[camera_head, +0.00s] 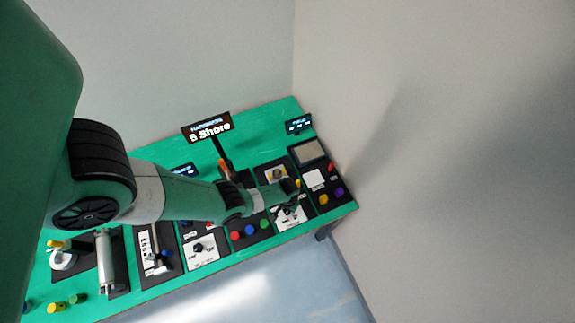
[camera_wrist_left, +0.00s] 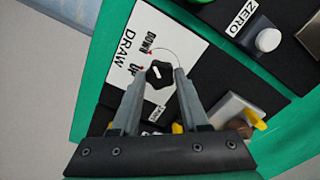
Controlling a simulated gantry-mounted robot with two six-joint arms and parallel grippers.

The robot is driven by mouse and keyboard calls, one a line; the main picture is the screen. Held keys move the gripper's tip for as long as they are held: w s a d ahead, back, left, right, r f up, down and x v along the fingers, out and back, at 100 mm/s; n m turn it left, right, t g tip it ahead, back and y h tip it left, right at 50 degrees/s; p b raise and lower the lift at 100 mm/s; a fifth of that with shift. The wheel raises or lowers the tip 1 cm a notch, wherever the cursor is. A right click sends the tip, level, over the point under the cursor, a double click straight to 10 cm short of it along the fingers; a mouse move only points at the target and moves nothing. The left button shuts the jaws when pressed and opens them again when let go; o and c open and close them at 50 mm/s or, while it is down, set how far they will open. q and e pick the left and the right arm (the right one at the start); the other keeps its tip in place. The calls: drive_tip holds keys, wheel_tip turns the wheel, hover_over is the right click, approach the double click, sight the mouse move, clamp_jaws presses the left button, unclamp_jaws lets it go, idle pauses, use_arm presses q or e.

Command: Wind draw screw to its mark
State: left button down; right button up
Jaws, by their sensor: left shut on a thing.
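The draw screw's black lobed knob (camera_wrist_left: 158,75) sits on a white plate (camera_wrist_left: 150,30) marked DRAW, DOWN and UP in the left wrist view. A pale pointer line crosses the knob, and small red marks show beside the lettering. A thin arc is printed around the knob. My left gripper (camera_wrist_left: 160,74) has a finger on each side of the knob and is shut on it. In the head view my left gripper (camera_head: 288,208) is over the right part of the bench, and my wrist partly hides the plate (camera_head: 293,217). My right gripper is not in view.
Near the gripper are a ZERO button (camera_wrist_left: 267,39) and a metal block (camera_wrist_left: 235,108) with a yellow tip. The green bench (camera_head: 262,123) carries several panels, coloured buttons, a sign (camera_head: 208,128) on a post and a metal cylinder (camera_head: 105,262). A wall stands to the right.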

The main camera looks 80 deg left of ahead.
use_arm(q)
drive_tip(key=shift+n, duration=0.7)
drive_tip(key=shift+c, duration=2)
unclamp_jaws()
